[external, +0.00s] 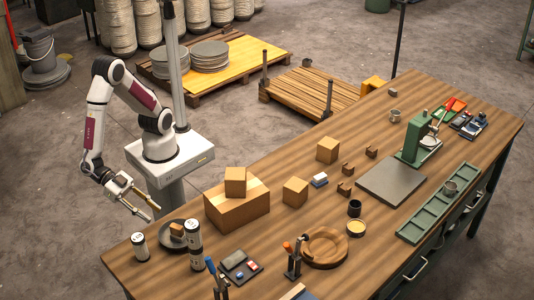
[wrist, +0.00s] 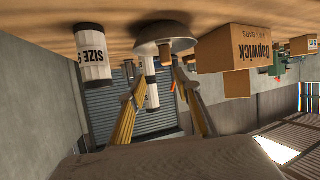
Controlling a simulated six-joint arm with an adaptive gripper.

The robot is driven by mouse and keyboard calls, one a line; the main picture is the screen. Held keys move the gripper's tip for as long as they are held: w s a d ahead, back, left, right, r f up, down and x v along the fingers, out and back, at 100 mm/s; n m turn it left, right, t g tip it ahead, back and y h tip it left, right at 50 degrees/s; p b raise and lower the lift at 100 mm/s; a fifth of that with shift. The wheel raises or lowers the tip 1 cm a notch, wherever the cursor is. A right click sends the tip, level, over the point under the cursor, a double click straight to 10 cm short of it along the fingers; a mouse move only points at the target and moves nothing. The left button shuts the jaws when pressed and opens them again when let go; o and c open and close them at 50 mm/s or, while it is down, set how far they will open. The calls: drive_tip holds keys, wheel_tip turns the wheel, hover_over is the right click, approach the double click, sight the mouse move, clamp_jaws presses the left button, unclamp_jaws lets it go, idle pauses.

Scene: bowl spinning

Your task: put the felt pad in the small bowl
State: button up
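My gripper (external: 153,212) is open and empty, just off the near left end of the table; its two yellowish fingers also show spread in the wrist view (wrist: 158,76). A dark shallow bowl (external: 165,242) stands on the table just right of the fingertips. It shows upside down in the wrist view (wrist: 165,33), beyond the fingers. A small tan block-like piece (external: 177,230) sits in or over this bowl; I cannot tell whether it is the felt pad. No other thing is clearly the felt pad.
White labelled canisters (external: 140,247) (external: 195,240) flank the bowl. Cardboard boxes (external: 237,203) stand behind it. A dark tray of small parts (external: 235,265), a clamp-like tool (external: 293,258) and a round wooden dish (external: 325,262) lie to the right. The near left table corner is bare.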

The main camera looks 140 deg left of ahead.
drive_tip(key=w+d+r+h, duration=0.1)
drive_tip(key=w+r+h, duration=0.3)
drive_tip(key=w, duration=0.1)
drive_tip(key=a+r+m+g+h, duration=0.25)
drive_tip(key=a+r+h, duration=0.25)
drive_tip(key=r, duration=0.6)
drive_tip(key=s+a+f+m+g+y, duration=0.1)
drive_tip(key=s+a+g+y, duration=0.1)
drive_tip(key=s+a, duration=0.8)
drive_tip(key=s+a+f+m+g+y, duration=0.1)
drive_tip(key=s+a+f+g+y, duration=0.1)
drive_tip(key=s+a, duration=0.8)
drive_tip(key=a, duration=0.4)
drive_tip(key=shift+a+y, duration=0.4)
